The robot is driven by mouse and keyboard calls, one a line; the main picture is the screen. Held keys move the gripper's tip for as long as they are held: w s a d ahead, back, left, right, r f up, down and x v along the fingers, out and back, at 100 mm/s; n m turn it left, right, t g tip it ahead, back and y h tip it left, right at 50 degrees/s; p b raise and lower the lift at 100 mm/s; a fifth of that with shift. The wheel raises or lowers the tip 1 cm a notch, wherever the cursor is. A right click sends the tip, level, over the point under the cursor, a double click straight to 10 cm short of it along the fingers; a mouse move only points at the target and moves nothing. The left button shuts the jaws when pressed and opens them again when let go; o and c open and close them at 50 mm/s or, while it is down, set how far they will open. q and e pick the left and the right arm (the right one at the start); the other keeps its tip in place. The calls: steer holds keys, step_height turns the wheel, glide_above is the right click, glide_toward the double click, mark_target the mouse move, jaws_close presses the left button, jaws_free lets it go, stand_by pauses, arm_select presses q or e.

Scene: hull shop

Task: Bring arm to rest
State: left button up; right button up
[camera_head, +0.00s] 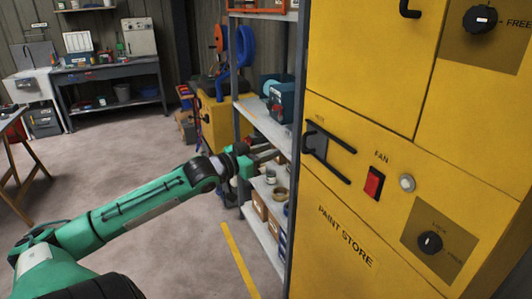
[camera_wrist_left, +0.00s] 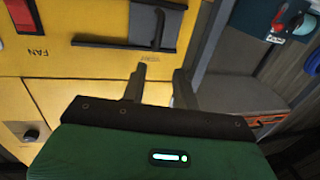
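My left arm (camera_head: 140,200), green with dark joints, reaches from the lower left toward the yellow paint store cabinet (camera_head: 340,225). Its gripper (camera_head: 268,152) is in front of the shelf rack, left of the cabinet's black slide handle (camera_head: 325,150). In the left wrist view the two fingers (camera_wrist_left: 160,85) stand apart with nothing between them. The slide handle (camera_wrist_left: 150,25) appears just beyond them, with a visible gap. The right gripper is not in view.
The cabinet carries a red fan switch (camera_head: 374,183), a round pale button (camera_head: 407,182) and a black lock knob (camera_head: 430,242). A grey shelf rack (camera_head: 255,120) holds cans and boxes. A workbench (camera_head: 105,70) stands at the back left. The floor (camera_head: 130,150) between is open.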

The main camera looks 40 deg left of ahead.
arm_select(q)
steer(key=shift+a+f, duration=0.1)
stand_by(0.5)
